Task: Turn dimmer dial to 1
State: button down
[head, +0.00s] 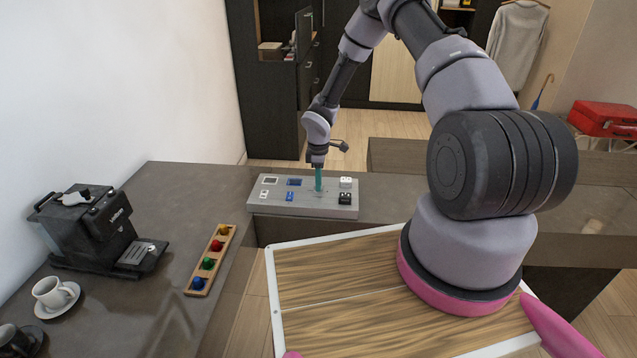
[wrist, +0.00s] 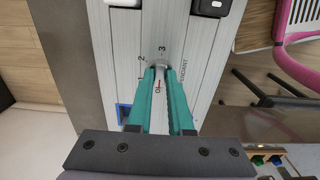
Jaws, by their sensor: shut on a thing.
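The grey control panel (head: 265,204) lies on the counter, with my gripper (head: 319,188) pointing down onto its middle. In the wrist view my gripper's teal fingers (wrist: 161,80) are shut on the small grey dimmer dial (wrist: 160,68), one finger on each side. A small red mark and dark lettering show between the fingers. The fingers hide much of the dial, and I cannot tell which number it points to.
Other switches sit on the panel: blue ones (head: 290,197), a white one (head: 346,182) and a black one (head: 344,198). A wooden tray (head: 196,283) with coloured balls, a coffee machine (head: 95,230) and cups (head: 50,292) stand at left. Counter between tray and panel is clear.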

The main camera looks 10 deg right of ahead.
jog(key=shift+m, duration=0.3)
jog(key=m, duration=1.1)
dwell(0.5)
jog(key=c, duration=0.8)
grip_release()
notch_tip(320, 180, up, 11)
jog(key=shift+f, duration=0.1)
